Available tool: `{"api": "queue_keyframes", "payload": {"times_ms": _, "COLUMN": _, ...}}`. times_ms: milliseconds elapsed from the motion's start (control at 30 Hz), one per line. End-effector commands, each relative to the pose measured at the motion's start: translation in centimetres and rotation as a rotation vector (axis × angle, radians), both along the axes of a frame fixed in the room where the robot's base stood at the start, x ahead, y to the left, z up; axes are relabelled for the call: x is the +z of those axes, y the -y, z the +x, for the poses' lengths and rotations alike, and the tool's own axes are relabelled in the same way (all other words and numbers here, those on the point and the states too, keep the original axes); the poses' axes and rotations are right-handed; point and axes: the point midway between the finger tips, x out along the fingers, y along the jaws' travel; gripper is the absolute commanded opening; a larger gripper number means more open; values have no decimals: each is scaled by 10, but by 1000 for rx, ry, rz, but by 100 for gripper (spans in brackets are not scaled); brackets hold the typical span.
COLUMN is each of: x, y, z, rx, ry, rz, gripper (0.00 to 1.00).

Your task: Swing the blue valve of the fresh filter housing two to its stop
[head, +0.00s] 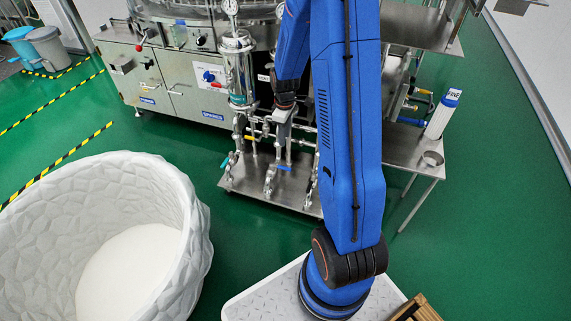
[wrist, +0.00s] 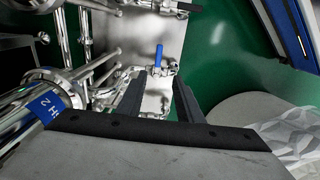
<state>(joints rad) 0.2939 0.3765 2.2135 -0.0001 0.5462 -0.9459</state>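The blue valve handle (wrist: 159,56) shows in the wrist view on a steel pipe fitting, just beyond the gap between my fingertips. It points up in that picture. A small blue handle (head: 284,168) also shows in the head view, low on the pipework. My gripper (wrist: 160,78) is open and empty, with one dark finger on each side and the handle not between them. In the head view my gripper (head: 281,125) hangs above the pipes. A steel housing with a blue label ending in "H 2" (wrist: 45,107) lies at left in the wrist view.
Another steel housing (head: 238,70) stands left of my gripper, with pipes and teal handles (head: 226,160) below. A side table (head: 395,152) carries a white cylinder (head: 441,115) and a steel cup (head: 431,160). A large white tub (head: 195,225) is at front left. Green floor (head: 490,220) is clear at right.

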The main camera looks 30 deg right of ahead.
Motion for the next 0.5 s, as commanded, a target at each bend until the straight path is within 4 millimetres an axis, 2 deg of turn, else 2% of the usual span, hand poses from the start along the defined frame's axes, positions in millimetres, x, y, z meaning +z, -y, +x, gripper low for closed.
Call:
{"api": "queue_keyframes", "payload": {"times_ms": 267, "x": -19, "y": 3, "z": 2, "rx": 11, "ry": -7, "rz": 2, "gripper": 33}}
{"api": "queue_keyframes", "payload": {"times_ms": 500, "x": -54, "y": 3, "z": 1, "rx": 11, "ry": -10, "rz": 3, "gripper": 33}}
